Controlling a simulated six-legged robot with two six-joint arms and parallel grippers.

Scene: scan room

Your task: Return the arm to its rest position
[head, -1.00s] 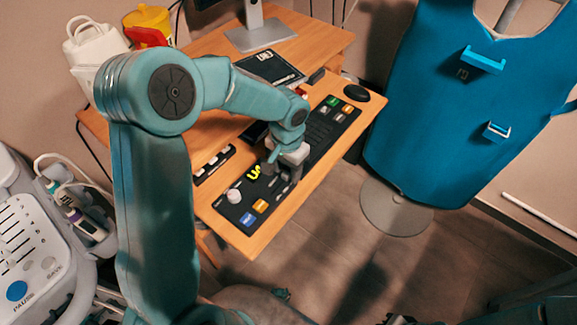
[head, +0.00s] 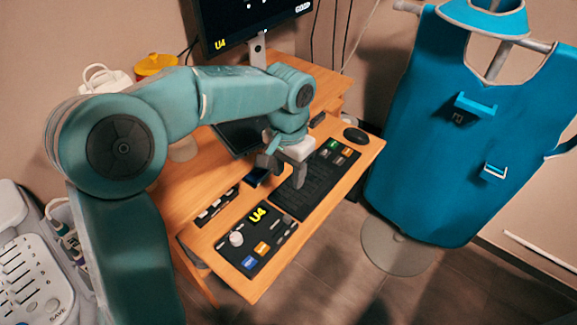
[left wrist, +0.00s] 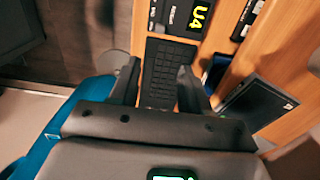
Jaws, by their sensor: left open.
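My left arm is teal and comes in from the left in the head view. The black keyboard (left wrist: 162,72) lies below and between the fingers in that view. The control panel (head: 243,239) with a yellow U4 label and a white knob lies on the desk in front of the gripper. My right gripper is not seen.
The wooden desk (head: 215,236) carries a black mouse (head: 355,135) and a monitor (head: 225,28) at the back. A blue apron (head: 430,150) hangs on a stand at the right. A grey medical device (head: 35,270) stands at the left. Floor is open in front of the desk.

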